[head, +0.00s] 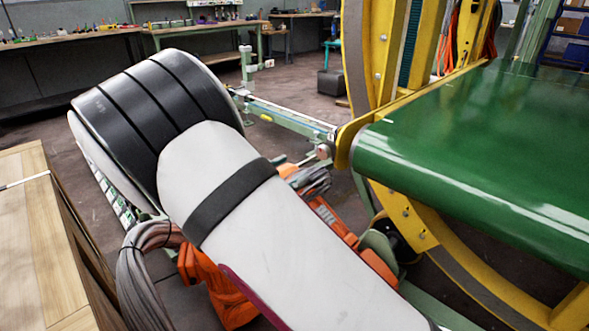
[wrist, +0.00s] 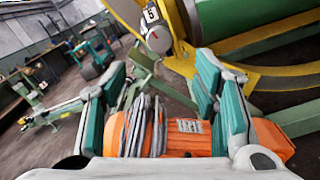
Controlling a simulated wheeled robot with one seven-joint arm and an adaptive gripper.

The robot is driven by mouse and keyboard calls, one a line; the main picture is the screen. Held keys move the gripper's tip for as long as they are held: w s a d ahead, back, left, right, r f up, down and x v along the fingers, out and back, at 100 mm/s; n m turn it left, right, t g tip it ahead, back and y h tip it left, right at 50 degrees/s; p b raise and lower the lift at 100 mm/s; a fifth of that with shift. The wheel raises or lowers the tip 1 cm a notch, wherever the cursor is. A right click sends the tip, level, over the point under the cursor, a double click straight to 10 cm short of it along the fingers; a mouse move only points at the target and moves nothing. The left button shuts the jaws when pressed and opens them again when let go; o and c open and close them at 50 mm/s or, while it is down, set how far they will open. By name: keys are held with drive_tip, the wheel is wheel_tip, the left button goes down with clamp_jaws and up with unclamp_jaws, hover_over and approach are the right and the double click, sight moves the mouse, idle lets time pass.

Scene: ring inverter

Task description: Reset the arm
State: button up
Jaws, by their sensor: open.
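My gripper (wrist: 162,72) shows in the wrist view with its two teal-padded fingers spread wide apart. It is open and nothing is between the fingertips. In the head view my arm, white with black bands, reaches across the middle of the picture and hides my gripper. Beyond and below the gripper an orange machine (wrist: 190,139) carries a bundle of grey cables (wrist: 148,125). I cannot tell whether the fingers touch it.
A green conveyor belt (head: 480,150) with a yellow ring frame (head: 358,60) stands at the right. A wooden box (head: 40,240) is at the left, close to my arm. Coiled cables (head: 140,275) lie near the bottom. Workbenches (head: 200,29) line the back, with open floor before them.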

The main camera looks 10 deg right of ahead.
drive_tip(key=s+d+r+m+g+y, duration=0.2)
drive_tip(key=s+d+r+m+g, duration=0.3)
drive_tip(key=s+d, duration=0.4)
drive_tip(key=s+d+r+m+g+y, duration=0.2)
drive_tip(key=s+d+r+m+g, duration=0.2)
drive_tip(key=s+d+m+g, duration=0.5)
drive_tip(key=s+a+m+t+y, duration=0.1)
drive_tip(key=s+a+m+y, duration=0.2)
drive_tip(key=s, duration=0.6)
drive_tip(key=s+a+m+t+y, duration=0.15)
drive_tip(key=s+y, duration=0.25)
drive_tip(key=s, duration=0.5)
drive_tip(key=s+a+m+t+y, duration=0.1)
drive_tip(key=s+a+m+y, duration=0.25)
drive_tip(key=s, duration=0.55)
wheel_tip(320, 180, up, 33)
drive_tip(key=n+t+p, duration=0.1)
drive_tip(key=t+p, duration=0.3)
drive_tip(key=p, duration=2.7)
drive_tip(key=shift+s+d+f, duration=0.15)
drive_tip(key=shift+d, duration=0.25)
